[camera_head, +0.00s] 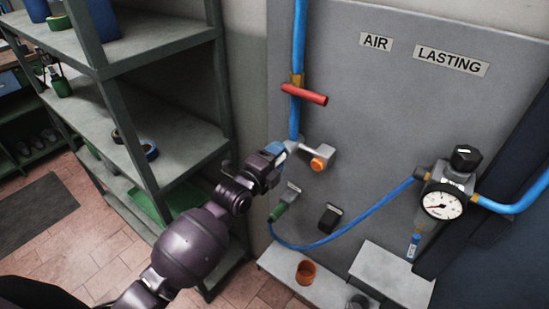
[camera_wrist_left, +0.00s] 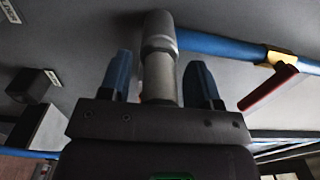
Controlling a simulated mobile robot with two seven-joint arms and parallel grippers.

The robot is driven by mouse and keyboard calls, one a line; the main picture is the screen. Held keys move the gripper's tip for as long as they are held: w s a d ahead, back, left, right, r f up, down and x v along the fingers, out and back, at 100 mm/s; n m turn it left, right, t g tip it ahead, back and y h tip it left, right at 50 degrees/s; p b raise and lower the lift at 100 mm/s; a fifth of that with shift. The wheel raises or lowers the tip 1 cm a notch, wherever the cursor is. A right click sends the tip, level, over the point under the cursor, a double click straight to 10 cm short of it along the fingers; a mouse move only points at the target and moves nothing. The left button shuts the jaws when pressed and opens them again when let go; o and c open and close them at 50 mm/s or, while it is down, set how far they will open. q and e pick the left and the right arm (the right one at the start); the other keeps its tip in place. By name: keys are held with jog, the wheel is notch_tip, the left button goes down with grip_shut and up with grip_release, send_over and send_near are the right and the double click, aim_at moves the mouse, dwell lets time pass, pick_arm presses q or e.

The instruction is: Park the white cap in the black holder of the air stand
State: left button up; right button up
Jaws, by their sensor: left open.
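My left gripper (camera_head: 282,157) reaches up to the grey panel, at the lower end of the vertical blue pipe. It is open. In the left wrist view its two blue fingers (camera_wrist_left: 160,80) stand on either side of a pale grey-white cylinder, which I take for the white cap (camera_wrist_left: 158,88) on the pipe's outlet; gaps show on both sides. Where cap and outlet meet is not clear. The black holder (camera_head: 330,217) is a small black block low on the panel, right of and below the gripper; it looks empty. My right gripper is not in view.
An orange knob (camera_head: 320,164) sits just right of the gripper. A green-ended coupling (camera_head: 280,209) with a thin blue hose hangs below. A red handle (camera_head: 304,94) is above, a pressure gauge (camera_head: 444,203) right, an orange cup (camera_head: 306,272) below. Shelving (camera_head: 160,130) stands left.

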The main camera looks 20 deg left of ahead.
pick_arm(q)
jog(key=shift+w+d+r, duration=0.1)
jog(key=shift+r, duration=0.05)
jog(key=shift+c, duration=0.5)
grip_shut()
jog(key=shift+p+v, duration=0.5)
jog(key=shift+v, duration=0.35)
jog(key=shift+p+v, duration=0.65)
jog(key=shift+v, duration=1)
jog(key=shift+s+f, duration=0.25)
jog(key=shift+s, duration=0.15)
jog(key=shift+s+a, duration=0.2)
jog(key=shift+a, duration=0.05)
jog(key=shift+s+a, duration=0.1)
jog(key=shift+s, duration=0.15)
